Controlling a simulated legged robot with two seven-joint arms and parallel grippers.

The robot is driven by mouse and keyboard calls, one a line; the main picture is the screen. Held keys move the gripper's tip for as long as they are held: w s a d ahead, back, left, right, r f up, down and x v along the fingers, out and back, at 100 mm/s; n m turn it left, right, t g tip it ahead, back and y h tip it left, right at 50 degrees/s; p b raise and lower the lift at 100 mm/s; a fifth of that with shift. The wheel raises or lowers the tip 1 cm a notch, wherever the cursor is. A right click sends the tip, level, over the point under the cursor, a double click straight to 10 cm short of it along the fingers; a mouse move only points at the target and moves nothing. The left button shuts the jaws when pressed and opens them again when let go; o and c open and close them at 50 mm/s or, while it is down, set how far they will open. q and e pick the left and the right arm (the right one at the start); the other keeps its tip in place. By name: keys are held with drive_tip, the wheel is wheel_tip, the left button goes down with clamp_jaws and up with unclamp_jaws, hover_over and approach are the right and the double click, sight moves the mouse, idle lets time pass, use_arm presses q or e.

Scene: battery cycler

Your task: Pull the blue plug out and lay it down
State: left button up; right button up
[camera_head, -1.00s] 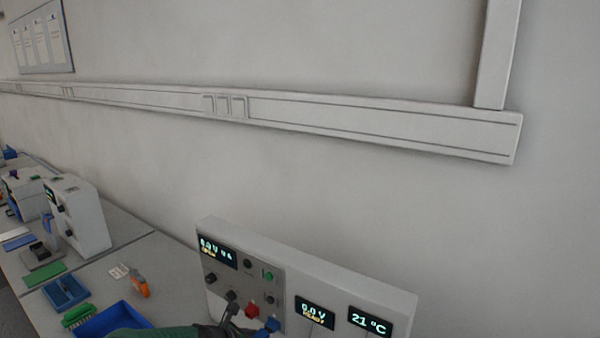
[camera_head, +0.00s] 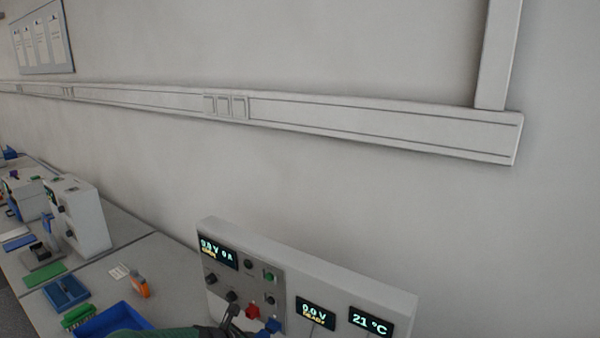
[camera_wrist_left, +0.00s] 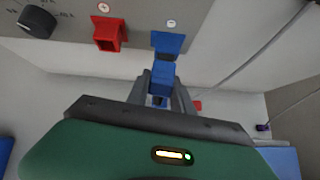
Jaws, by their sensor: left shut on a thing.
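My left gripper (camera_wrist_left: 161,90) is shut on the blue plug. A blue part (camera_wrist_left: 168,43) stands at the panel just beyond the held piece; I cannot tell whether the two are joined. In the head view the blue plug (camera_head: 271,325) is at the bottom of the panel, next to the red plug (camera_head: 253,311). My left gripper (camera_head: 238,322) reaches in there from the left, partly cut off by the picture's lower edge. My right gripper is not in view.
The cycler (camera_head: 350,285) has lit displays and knobs. A blue tray (camera_head: 112,318), a smaller blue box (camera_head: 66,291), a green board (camera_head: 45,274) and an orange item (camera_head: 139,287) lie on the bench to the left. A wall stands behind.

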use_arm(q)
drive_tip(key=shift+s+a+f+b, duration=0.1)
drive_tip(key=shift+s+a+b, duration=0.15)
drive_tip(key=shift+b, duration=0.1)
clamp_jaws()
drive_tip(key=s+a+b, duration=0.2)
drive_tip(key=s, duration=0.1)
drive_tip(key=shift+s, duration=0.25)
drive_tip(key=shift+a, duration=0.1)
